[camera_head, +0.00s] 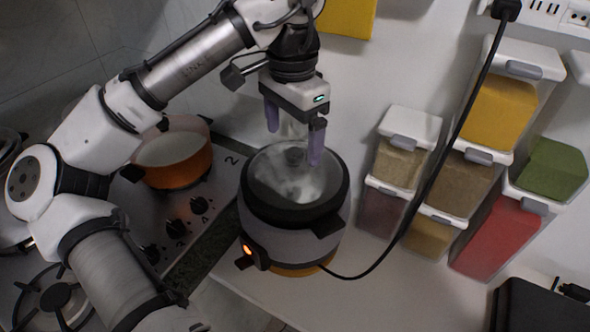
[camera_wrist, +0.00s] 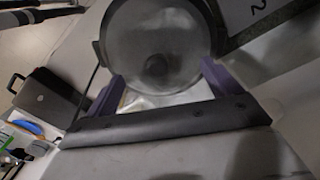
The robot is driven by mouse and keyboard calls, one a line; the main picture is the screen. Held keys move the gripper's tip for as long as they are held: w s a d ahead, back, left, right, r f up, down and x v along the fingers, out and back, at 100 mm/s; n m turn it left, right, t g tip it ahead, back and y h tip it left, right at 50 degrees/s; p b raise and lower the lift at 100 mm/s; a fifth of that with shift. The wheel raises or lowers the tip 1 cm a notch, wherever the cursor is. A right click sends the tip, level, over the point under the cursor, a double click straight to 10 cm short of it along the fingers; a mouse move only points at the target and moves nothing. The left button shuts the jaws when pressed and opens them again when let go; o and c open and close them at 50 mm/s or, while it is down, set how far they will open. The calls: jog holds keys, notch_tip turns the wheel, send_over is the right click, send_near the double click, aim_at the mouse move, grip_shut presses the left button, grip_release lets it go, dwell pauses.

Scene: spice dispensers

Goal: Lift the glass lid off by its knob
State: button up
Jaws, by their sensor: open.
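The glass lid (camera_head: 272,180) sits on a round dark-rimmed cooker (camera_head: 292,225) with a grey body and a lit orange light on its front. Its dark knob (camera_head: 294,156) stands at the middle of the steamy-looking glass. My gripper (camera_head: 293,140) is open and points down above the lid, with its two purple fingers apart and nothing between them. In the wrist view the lid (camera_wrist: 183,38) and knob (camera_wrist: 156,66) show ahead of and between the fingers (camera_wrist: 158,85). I cannot tell exactly how far the fingertips are above the knob.
An orange pot (camera_head: 176,165) stands on the stove (camera_head: 185,208) left of the cooker. Stacked spice containers (camera_head: 400,160) stand on the right. A black cord (camera_head: 447,150) runs from the wall outlet to the cooker.

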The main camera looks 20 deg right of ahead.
aim_at(295, 152)
jog(key=shift+s+d+f+p, duration=0.15)
jog(key=shift+f+p, duration=0.3)
jog(key=shift+f, duration=1.55)
grip_shut()
